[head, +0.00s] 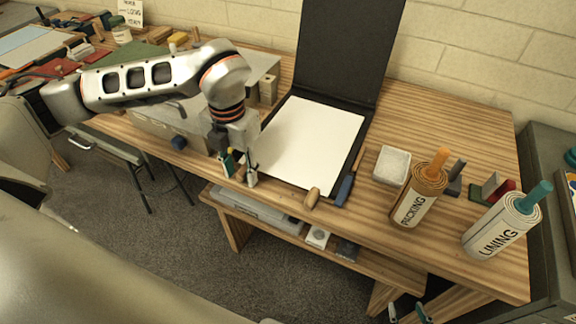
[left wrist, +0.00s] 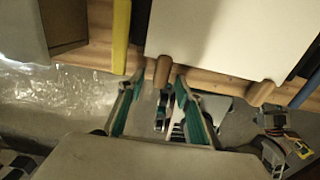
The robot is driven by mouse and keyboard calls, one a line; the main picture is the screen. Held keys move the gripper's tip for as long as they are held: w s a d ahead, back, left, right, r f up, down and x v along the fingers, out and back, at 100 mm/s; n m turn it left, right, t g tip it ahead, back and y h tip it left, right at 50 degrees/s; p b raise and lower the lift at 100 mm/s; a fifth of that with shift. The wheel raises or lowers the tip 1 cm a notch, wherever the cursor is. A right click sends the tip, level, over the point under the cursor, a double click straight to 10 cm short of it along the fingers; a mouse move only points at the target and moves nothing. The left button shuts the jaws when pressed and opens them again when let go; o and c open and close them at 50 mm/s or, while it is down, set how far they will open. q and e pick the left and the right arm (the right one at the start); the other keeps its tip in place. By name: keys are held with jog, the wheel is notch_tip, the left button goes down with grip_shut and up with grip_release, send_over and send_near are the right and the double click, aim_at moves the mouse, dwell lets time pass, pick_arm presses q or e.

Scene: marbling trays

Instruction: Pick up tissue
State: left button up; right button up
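No thing here is plainly marked as tissue. A white roll labelled LINING (head: 500,228), with a teal core end, stands at the right of the wooden table. A brown roll labelled PACKING (head: 418,198) stands left of it. A white sheet (head: 312,140) lies flat in an open black folder. My left gripper (head: 240,170) is over the table's front edge, left of the sheet; its teal fingers are apart and empty, also in the left wrist view (left wrist: 158,112). My right gripper (head: 408,312) shows only its teal fingertips, apart, at the bottom edge, below the rolls.
A shallow white tray (head: 391,165) sits between sheet and brown roll. A wooden knob (head: 312,197) and blue-handled tool (head: 345,188) lie at the table's front edge. A lower shelf (head: 350,258) holds boxes. A brick wall (head: 470,60) is behind; grey carpet in front is clear.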

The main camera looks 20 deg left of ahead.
pick_arm(q)
jog(key=c, duration=0.9)
jog(key=shift+c, duration=0.2)
